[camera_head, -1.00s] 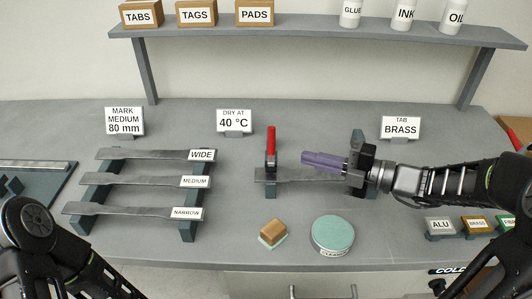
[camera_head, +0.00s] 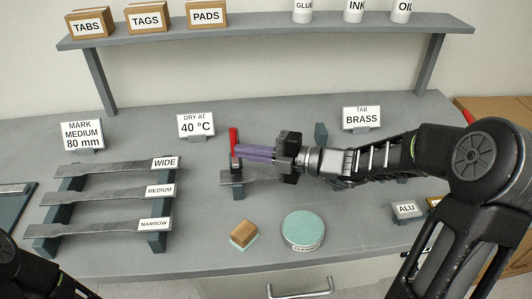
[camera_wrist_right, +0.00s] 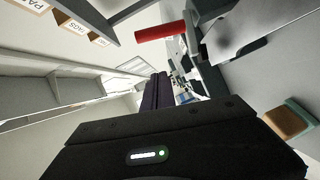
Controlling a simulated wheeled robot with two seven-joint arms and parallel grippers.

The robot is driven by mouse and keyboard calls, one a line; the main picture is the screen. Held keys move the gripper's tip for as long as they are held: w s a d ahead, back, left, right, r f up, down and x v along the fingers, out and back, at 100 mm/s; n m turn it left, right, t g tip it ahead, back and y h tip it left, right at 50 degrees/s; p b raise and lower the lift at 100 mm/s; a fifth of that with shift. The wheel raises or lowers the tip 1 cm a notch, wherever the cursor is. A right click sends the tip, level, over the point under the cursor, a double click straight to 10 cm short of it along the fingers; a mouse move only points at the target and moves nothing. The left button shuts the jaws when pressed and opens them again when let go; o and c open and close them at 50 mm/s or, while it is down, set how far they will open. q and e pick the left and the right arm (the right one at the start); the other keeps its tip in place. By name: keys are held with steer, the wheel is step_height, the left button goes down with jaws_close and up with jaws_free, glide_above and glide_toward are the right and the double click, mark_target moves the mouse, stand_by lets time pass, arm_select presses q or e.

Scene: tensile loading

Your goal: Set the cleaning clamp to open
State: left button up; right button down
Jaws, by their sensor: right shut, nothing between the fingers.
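The cleaning clamp's red handle (camera_head: 233,138) stands upright above its dark base (camera_head: 231,178) in the head view. In the wrist view the red handle (camera_wrist_right: 160,32) shows near the top, beside the fingers. A grey strip end (camera_head: 227,187) shows at the clamp base; the rest is hidden behind my right gripper. My right gripper (camera_head: 239,152) points left, its purple fingers shut and empty. Their tips are close against the handle's lower part in the head view; I cannot tell whether they touch. My left gripper is out of view; only part of my left arm shows.
A rack of labelled strips (camera_head: 100,195) lies left of the clamp. A sponge (camera_head: 244,234) and a round teal tin (camera_head: 303,230) stand in front. A dark post (camera_head: 321,135) rises behind my right arm. A shelf (camera_head: 265,30) runs along the back.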

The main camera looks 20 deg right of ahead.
steer(key=shift+x, duration=1)
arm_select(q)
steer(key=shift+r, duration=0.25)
arm_select(e)
steer(key=shift+w+d+f, duration=0.15)
steer(key=shift+w+d, duration=0.15)
steer(key=shift+w, duration=0.3)
steer(key=shift+w+d+f, duration=0.2)
steer(key=shift+w+d, duration=0.1)
steer(key=shift+w, duration=0.3)
steer(key=shift+w+d+f, duration=0.15)
steer(key=shift+w+d, duration=0.1)
steer(key=shift+w, duration=0.3)
arm_select(q)
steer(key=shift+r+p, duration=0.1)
steer(key=shift+p, duration=0.2)
